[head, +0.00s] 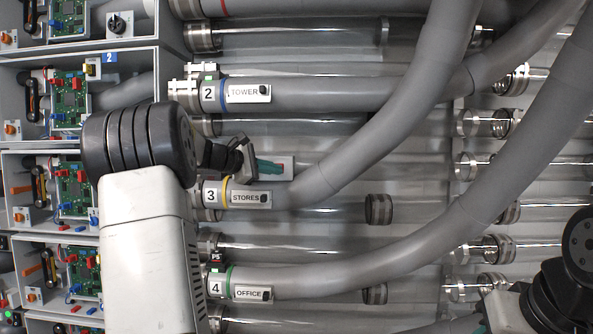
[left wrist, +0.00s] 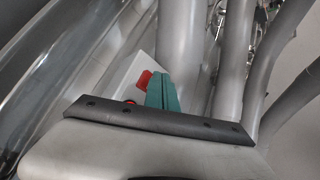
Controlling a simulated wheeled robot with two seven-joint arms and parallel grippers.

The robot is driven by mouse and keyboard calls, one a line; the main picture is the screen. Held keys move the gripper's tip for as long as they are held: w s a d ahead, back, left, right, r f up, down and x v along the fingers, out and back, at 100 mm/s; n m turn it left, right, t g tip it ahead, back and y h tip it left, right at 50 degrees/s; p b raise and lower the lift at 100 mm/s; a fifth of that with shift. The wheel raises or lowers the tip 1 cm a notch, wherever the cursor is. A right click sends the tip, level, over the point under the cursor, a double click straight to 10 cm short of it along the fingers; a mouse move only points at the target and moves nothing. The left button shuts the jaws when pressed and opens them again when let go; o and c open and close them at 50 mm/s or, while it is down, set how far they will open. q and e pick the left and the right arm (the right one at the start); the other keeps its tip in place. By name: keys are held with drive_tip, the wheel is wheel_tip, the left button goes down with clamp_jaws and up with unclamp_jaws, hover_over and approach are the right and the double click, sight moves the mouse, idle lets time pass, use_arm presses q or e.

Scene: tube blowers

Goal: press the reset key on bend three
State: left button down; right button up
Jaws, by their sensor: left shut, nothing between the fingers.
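Bend three is the grey pipe (head: 305,192) with a yellow band, a "3" and a STORES label (head: 246,197). A small pale box (head: 288,163) sits just above the bend. In the left wrist view the box (left wrist: 118,86) bears a red key (left wrist: 144,80) and a lit red spot (left wrist: 130,102). My left gripper (head: 270,168) is shut and empty, its teal fingertips over the box. In the left wrist view the fingertips (left wrist: 162,92) are right beside the red key and overlap its edge. I cannot tell whether they touch it. My right gripper is not in view.
Bend two (head: 330,95), labelled TOWER, runs above. Bend four (head: 350,278), labelled OFFICE, runs below. Clear tubes (head: 310,247) lie behind. Open housings with green circuit boards (head: 72,100) line the left. My right arm shows at the lower right.

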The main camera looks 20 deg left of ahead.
use_arm(q)
drive_tip(key=shift+w+a, duration=0.1)
drive_tip(key=shift+w, duration=0.3)
idle(0.3)
drive_tip(key=shift+s, duration=0.8)
drive_tip(key=s, duration=0.1)
drive_tip(key=s+d, duration=0.1)
drive_tip(key=s, duration=0.3)
drive_tip(key=shift+d, duration=0.25)
idle(0.6)
